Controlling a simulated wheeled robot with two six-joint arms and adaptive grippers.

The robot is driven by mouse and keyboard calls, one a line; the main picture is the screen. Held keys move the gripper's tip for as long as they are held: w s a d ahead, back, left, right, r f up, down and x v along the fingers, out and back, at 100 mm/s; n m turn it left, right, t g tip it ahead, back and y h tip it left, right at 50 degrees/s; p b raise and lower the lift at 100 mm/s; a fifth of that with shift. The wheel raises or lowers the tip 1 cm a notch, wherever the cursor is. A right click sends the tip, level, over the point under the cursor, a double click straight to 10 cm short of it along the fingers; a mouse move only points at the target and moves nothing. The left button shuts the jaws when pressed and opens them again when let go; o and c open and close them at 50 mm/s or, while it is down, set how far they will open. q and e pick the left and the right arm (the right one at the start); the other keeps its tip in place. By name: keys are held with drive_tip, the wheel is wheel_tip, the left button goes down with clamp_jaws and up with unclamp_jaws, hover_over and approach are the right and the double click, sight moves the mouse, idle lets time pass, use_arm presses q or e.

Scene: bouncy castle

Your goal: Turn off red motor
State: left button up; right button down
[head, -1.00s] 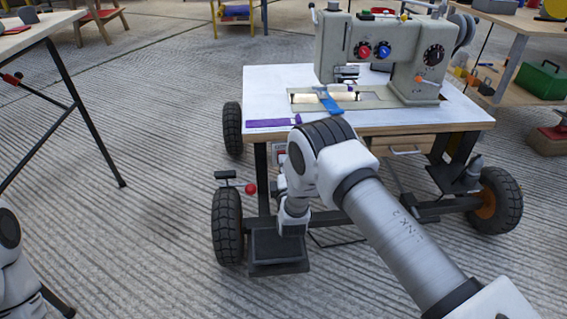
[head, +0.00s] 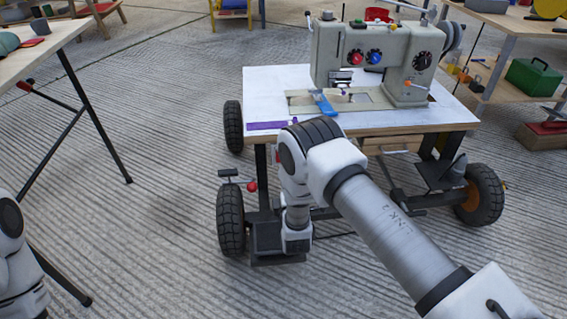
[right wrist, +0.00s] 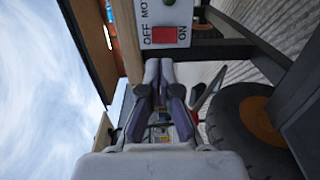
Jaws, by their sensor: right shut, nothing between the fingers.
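The motor switch box (right wrist: 187,14) is a pale panel lettered OFF, MOT and ON, with a red switch (right wrist: 164,35), at the top of the right wrist view. It is mounted beneath the sewing table's edge. My right gripper (right wrist: 166,66) is shut and empty, its fingertips just below the panel in that view. I cannot tell whether they touch it. In the head view my right arm hides the gripper and most of the switch box. The sewing machine (head: 330,50) stands on the white-topped wheeled table (head: 262,85). Only part of my left arm shows; its gripper is out of view.
A black tyre (head: 230,220) and a red-knobbed lever (head: 251,186) are close to my right arm. In the wrist view a tyre (right wrist: 232,120) lies right of the fingers. Another table (head: 30,42) stands at left. The floor between the tables is clear.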

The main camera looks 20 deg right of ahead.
use_arm(q)
drive_tip(key=shift+r+p, duration=0.5)
drive_tip(key=shift+r, duration=0.4)
use_arm(e)
drive_tip(key=v, duration=0.4)
drive_tip(key=shift+s+a+r, duration=0.1)
drive_tip(key=shift+r, duration=0.15)
